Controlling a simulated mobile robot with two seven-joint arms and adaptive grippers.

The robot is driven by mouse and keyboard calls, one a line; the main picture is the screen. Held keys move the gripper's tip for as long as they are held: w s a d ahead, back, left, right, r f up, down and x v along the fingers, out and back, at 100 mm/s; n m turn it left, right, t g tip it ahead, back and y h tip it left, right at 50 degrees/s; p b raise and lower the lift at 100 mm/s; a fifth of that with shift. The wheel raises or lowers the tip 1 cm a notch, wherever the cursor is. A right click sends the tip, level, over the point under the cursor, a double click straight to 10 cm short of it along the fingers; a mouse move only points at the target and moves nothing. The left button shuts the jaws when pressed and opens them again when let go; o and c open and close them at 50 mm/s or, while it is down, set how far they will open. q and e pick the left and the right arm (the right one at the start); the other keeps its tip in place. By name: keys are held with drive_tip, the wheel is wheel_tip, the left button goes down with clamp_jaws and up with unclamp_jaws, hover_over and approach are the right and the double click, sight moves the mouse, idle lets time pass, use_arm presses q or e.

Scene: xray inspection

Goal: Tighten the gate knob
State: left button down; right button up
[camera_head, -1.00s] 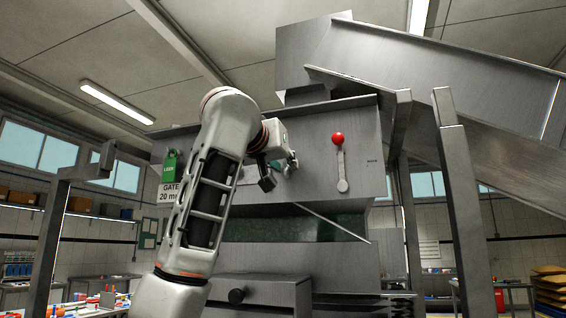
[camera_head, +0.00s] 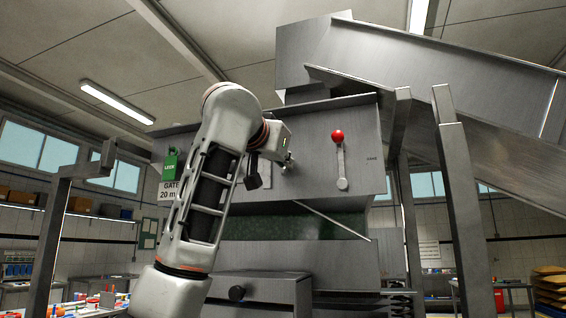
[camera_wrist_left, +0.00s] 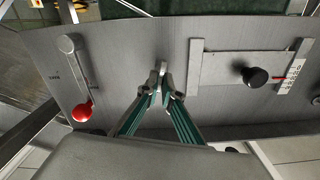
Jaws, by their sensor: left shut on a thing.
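My left gripper (camera_wrist_left: 161,84) is shut on the gate knob (camera_wrist_left: 163,67), a small pale grey piece that stands out from the steel panel in the left wrist view. The fingertips hide most of its shape. In the head view, my left gripper (camera_head: 286,160) is at the panel's front face (camera_head: 307,180), left of the red-balled lever, and my own wrist hides the knob. My right gripper is not in view.
In the left wrist view, a gate plate with a black knob (camera_wrist_left: 255,77) and a red pointer lies to the right. The red-balled lever (camera_head: 339,160) stands beside my gripper. A green tag (camera_head: 170,165) hangs at the panel's left. A steel chute (camera_head: 450,90) slopes overhead.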

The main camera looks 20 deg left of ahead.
use_arm(q)
drive_tip(key=shift+f+m, duration=0.2)
drive_tip(key=shift+m, duration=7.1)
drive_tip(key=c, duration=2.2)
unclamp_jaws()
drive_tip(key=shift+m, duration=0.3)
drive_tip(key=shift+c, duration=0.2)
drive_tip(key=shift+w, duration=0.1)
drive_tip(key=shift+d+f, duration=0.1)
drive_tip(key=s, duration=1.2)
drive_tip(key=shift+a, duration=0.2)
